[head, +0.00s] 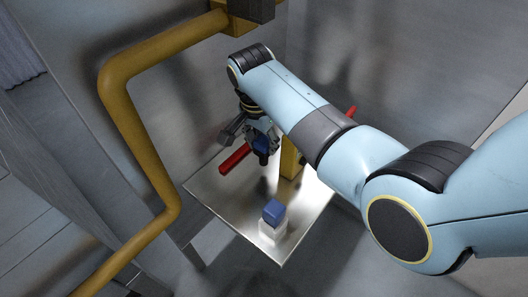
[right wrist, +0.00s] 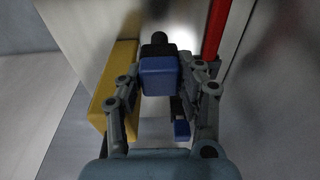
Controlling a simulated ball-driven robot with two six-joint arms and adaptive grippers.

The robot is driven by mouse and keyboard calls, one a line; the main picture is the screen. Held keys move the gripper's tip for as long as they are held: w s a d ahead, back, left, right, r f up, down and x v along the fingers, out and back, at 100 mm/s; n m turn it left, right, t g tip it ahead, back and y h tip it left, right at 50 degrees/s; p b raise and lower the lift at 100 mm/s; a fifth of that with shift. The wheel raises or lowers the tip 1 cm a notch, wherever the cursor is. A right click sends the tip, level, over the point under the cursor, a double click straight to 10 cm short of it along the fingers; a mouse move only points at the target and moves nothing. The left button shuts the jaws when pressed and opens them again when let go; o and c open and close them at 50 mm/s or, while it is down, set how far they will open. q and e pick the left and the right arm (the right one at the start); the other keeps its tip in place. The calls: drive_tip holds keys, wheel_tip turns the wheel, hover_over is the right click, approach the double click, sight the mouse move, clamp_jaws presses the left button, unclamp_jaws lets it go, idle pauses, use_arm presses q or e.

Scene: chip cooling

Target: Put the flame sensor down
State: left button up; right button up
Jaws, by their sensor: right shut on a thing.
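My right gripper (head: 258,141) is shut on the flame sensor (head: 262,152), a small blue block with a black end. In the right wrist view the flame sensor (right wrist: 158,77) sits between the two fingers (right wrist: 160,85), its black knob pointing away from the wrist. In the head view it is held above the back part of a shiny metal plate (head: 225,207), and the gripper partly hides it. My left gripper is not in view.
A blue-topped white block (head: 273,211) stands near the plate's front corner. A yellow post (head: 290,160) rises close beside the gripper, with a red bar (head: 236,158) near it. A thick yellow pipe (head: 122,95) bends along the left. Grey metal walls enclose the back.

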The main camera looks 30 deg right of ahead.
wheel_tip(320, 180, down, 3)
drive_tip(key=shift+s+b, duration=0.1)
drive_tip(key=shift+b, duration=0.25)
drive_tip(key=shift+f, duration=0.2)
drive_tip(key=shift+r, duration=0.1)
drive_tip(key=o, duration=1.2)
drive_tip(key=shift+c, duration=0.2)
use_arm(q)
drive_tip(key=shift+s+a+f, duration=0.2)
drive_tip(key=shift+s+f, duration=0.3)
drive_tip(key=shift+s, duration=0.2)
